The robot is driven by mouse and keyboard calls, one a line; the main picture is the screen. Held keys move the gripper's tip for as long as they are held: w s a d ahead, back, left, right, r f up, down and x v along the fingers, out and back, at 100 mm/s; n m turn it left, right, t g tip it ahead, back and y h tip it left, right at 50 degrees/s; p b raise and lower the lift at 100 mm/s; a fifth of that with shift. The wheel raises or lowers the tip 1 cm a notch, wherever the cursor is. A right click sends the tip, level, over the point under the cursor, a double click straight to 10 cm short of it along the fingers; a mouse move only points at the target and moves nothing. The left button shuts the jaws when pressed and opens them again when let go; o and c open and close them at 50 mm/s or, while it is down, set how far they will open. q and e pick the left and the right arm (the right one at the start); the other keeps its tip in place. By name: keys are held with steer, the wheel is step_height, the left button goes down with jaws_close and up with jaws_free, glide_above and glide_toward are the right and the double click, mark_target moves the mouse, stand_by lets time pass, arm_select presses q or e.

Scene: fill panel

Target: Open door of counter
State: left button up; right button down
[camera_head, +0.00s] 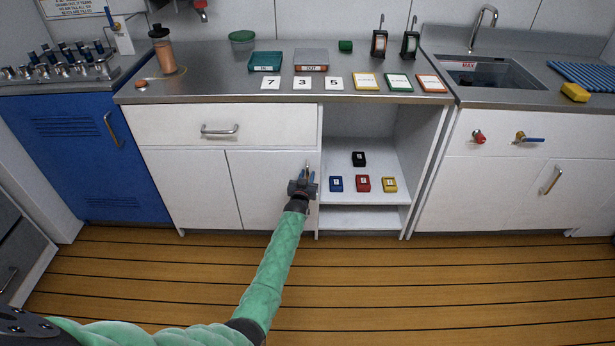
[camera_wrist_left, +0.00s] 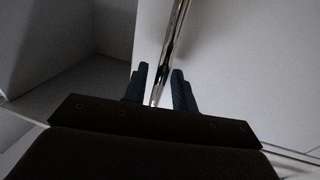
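The counter (camera_head: 222,125) has a white drawer above two white doors. The right-hand door (camera_head: 258,180) is closed, and its upright metal handle (camera_head: 307,168) is near its right edge, partly hidden by my gripper. My left gripper (camera_head: 303,183) is in front of that handle. In the left wrist view the handle (camera_wrist_left: 173,40) runs between the two dark fingers of my left gripper (camera_wrist_left: 160,88). The fingers are apart, with a small gap visible on each side of the bar. My right gripper is in neither view.
Right of the door is an open shelf (camera_head: 345,217) with several coloured blocks. A blue cabinet (camera_head: 80,150) stands left, and a sink unit (camera_head: 490,190) stands right. Number cards and boxes lie on the countertop (camera_head: 205,88). The wooden floor (camera_head: 400,290) in front is clear.

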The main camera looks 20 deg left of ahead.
arm_select(q)
steer(key=shift+w, duration=0.2)
jaws_close()
steer(key=shift+s, duration=0.1)
